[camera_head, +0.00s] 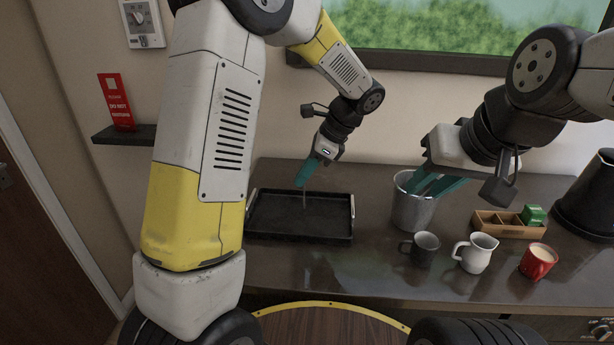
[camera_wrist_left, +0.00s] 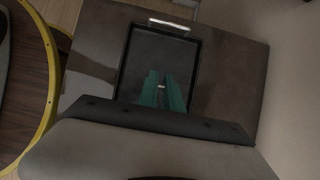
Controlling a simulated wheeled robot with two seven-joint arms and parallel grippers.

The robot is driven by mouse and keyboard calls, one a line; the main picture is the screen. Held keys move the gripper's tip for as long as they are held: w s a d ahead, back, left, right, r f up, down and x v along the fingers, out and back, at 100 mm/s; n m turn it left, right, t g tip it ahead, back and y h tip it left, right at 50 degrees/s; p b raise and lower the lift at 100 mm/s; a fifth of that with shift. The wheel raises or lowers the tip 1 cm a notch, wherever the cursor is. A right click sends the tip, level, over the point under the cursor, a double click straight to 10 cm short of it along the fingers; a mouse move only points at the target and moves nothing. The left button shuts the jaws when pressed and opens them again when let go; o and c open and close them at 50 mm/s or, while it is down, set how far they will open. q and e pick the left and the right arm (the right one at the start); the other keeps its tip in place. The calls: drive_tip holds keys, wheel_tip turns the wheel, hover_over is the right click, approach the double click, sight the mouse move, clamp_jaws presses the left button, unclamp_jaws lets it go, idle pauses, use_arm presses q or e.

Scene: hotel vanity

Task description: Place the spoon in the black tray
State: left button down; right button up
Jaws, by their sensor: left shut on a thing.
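The black tray (camera_head: 262,232) lies on the dark counter, with a light handle at each end. My left gripper (camera_head: 304,184) is above the tray, pointing down, shut on the spoon (camera_head: 304,199). The spoon hangs thin and roughly upright over the tray; I cannot tell whether its lower end touches the tray floor. In the left wrist view, the teal fingers (camera_wrist_left: 163,90) are close together over the tray (camera_wrist_left: 126,62), with a small bright bit of the spoon (camera_wrist_left: 161,87) between them. My right gripper (camera_head: 428,188) is at the metal bucket, its teal fingers apart and apparently empty.
The metal bucket (camera_head: 408,213) stands right of the tray. A dark mug (camera_head: 421,252), a white pitcher (camera_head: 474,256) and a red cup (camera_head: 537,263) line the front. A wooden box (camera_head: 497,229) with green packets and a black container (camera_head: 590,200) are further right.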

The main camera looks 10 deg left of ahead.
use_arm(q)
drive_tip(key=shift+w+a+f, duration=0.15)
drive_tip(key=shift+a+f, duration=0.05)
drive_tip(key=shift+f, duration=0.7)
drive_tip(key=shift+w+a+f, duration=0.1)
drive_tip(key=shift+a+f, duration=0.1)
drive_tip(key=shift+f, duration=0.7)
drive_tip(key=shift+f, duration=0.2)
drive_tip(key=c, duration=1.5)
unclamp_jaws()
drive_tip(key=shift+r, duration=0.1)
drive_tip(key=v, duration=1.2)
drive_tip(key=shift+s+a+r+n+t+h, duration=1.2)
drive_tip(key=shift+s+a+n, duration=0.6)
drive_tip(key=shift+s+n, duration=1.4)
drive_tip(key=shift+s+a+r+n+t+h, duration=0.85)
drive_tip(key=shift+s+a+n+h, duration=0.85)
drive_tip(key=shift+s+n, duration=1.45)
drive_tip(key=shift+s+a+r+n+t+h, duration=1.1)
drive_tip(key=shift+s+a+n, duration=1.05)
drive_tip(key=shift+s, duration=1.85)
